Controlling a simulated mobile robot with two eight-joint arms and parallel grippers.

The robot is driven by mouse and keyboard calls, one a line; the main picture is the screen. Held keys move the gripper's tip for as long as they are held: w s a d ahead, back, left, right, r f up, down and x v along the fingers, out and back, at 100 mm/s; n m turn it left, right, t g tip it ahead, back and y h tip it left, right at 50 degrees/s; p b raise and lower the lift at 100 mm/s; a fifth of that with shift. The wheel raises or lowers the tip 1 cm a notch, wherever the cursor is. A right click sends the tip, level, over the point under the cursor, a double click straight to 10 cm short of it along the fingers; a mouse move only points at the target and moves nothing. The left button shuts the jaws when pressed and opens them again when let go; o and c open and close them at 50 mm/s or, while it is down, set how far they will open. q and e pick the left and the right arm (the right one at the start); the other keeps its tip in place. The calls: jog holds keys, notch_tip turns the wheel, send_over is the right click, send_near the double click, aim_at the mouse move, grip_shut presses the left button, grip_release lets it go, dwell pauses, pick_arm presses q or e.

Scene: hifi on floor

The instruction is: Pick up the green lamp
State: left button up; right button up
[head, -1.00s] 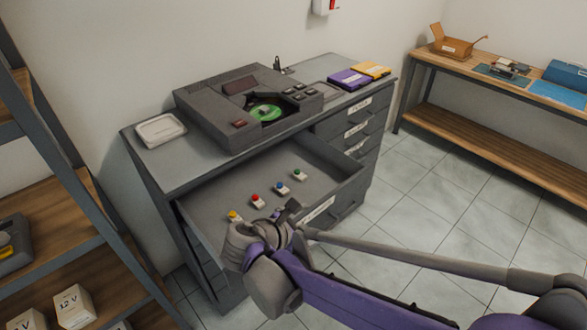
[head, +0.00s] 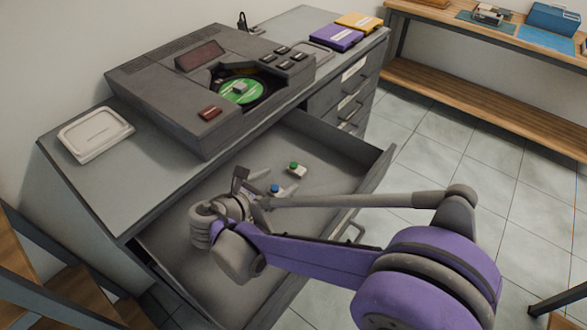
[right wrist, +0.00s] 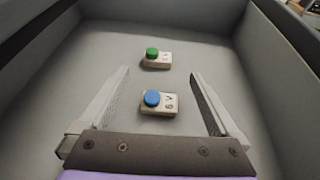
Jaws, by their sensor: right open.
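The green lamp (head: 293,168) lies in the open drawer (head: 345,165), a small white block with a green dome. It also shows in the right wrist view (right wrist: 153,57), beyond the blue lamp (right wrist: 156,100), which is marked 6 V. The blue lamp also shows in the head view (head: 275,190). My right gripper (head: 254,190) is inside the drawer, partly hidden by its own wrist. In the right wrist view its fingers are apart, with the blue lamp between them and the green lamp farther ahead. The red and yellow lamps are hidden behind my right arm.
The drawer walls surround the gripper. A wooden bench (head: 470,95) stands at right.

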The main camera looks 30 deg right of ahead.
aim_at(295, 170)
jog(key=x, duration=0.8)
jog(key=shift+w+a+f+b, duration=0.1)
jog(key=shift+a+f+b, duration=0.1)
jog(key=shift+f+b, duration=0.1)
jog(key=shift+r, duration=0.1)
jog(key=c, duration=1.4)
